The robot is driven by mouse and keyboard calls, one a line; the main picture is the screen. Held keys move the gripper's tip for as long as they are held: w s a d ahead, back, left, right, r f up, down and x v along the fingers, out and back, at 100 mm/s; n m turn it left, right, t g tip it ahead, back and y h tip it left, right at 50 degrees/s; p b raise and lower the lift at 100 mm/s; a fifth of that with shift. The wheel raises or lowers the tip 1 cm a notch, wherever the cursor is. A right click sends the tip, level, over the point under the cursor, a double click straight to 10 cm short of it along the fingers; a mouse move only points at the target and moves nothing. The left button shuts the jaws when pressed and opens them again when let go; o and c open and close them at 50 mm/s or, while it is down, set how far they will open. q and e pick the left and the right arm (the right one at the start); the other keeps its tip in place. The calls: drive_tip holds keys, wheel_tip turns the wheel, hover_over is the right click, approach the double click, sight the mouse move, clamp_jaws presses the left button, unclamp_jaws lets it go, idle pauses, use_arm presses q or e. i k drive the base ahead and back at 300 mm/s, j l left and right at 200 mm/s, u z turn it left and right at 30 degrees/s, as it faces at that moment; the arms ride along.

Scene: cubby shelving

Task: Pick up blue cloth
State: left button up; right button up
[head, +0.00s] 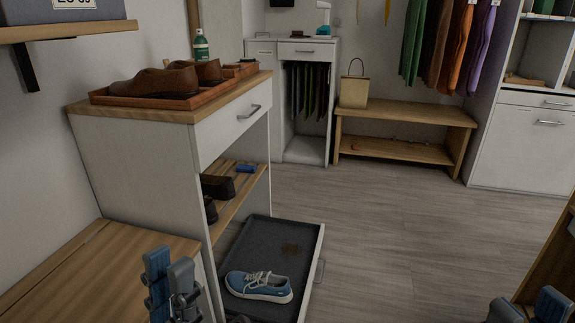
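A small blue rolled or folded item (246,168), which looks like the blue cloth, lies on the wooden shelf (232,207) inside the white cabinet, behind dark shoes. It is small in view and its shape is hard to make out. My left gripper (171,270) is at the bottom left, in front of the cabinet and well short of the item. Its two fingers nearly overlap in view, so its opening is unclear. My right gripper (528,307) is at the bottom right edge, its fingers apart with nothing seen between them.
A low grey drawer (262,233) is pulled out below the shelf and holds a blue shoe (259,287). Brown shoes (155,82) sit on a tray on the cabinet top. A wooden bench (402,112) stands at the back. The floor (420,220) between is clear.

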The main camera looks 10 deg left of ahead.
sight(242, 168)
drive_tip(key=i+l+z, duration=0.3)
drive_tip(key=i, duration=0.15)
drive_tip(key=i+l+z, duration=0.3)
drive_tip(key=i, duration=0.2)
drive_tip(key=i+u, duration=0.35)
drive_tip(key=i+l+u, duration=0.15)
drive_tip(key=i+u, duration=0.4)
drive_tip(key=u, duration=0.25)
drive_tip(key=i+l+u, duration=0.15)
drive_tip(key=u, duration=0.3)
drive_tip(key=i+l+u, duration=0.1)
drive_tip(key=u, duration=0.35)
drive_tip(key=i+l+u, duration=0.1)
drive_tip(key=l+u, duration=0.45)
drive_tip(key=u, duration=0.35)
drive_tip(key=i+l+u, duration=0.1)
drive_tip(key=l+u, duration=0.85)
drive_tip(key=l, duration=0.15)
